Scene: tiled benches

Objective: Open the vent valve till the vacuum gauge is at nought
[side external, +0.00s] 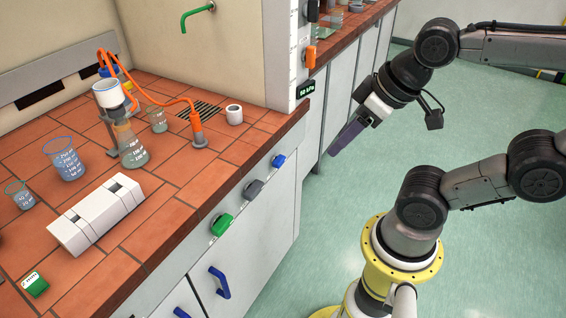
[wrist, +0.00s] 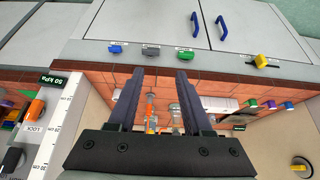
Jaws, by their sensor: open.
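A small dark display with green digits, the gauge (side external: 306,89), is on the white post at the bench corner and reads about 50 kPa; it also shows in the wrist view (wrist: 60,79). A green knob (side external: 222,224), a grey knob (side external: 253,189) and a blue knob (side external: 279,161) sit along the bench front. The wrist view also shows the blue (wrist: 115,48), grey (wrist: 151,50) and green (wrist: 187,51) knobs. Their labels are too small to read, so I cannot tell which is the vent valve. My gripper (side external: 338,148) is open and empty, right of the bench front, touching nothing.
A flask (side external: 131,152) with a white funnel (side external: 107,93) and orange hose (side external: 160,103) stands on the tiled bench. Beakers (side external: 65,160) and a white block (side external: 97,213) are nearby. Blue door handles (side external: 220,282) project below. The floor before the bench is clear.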

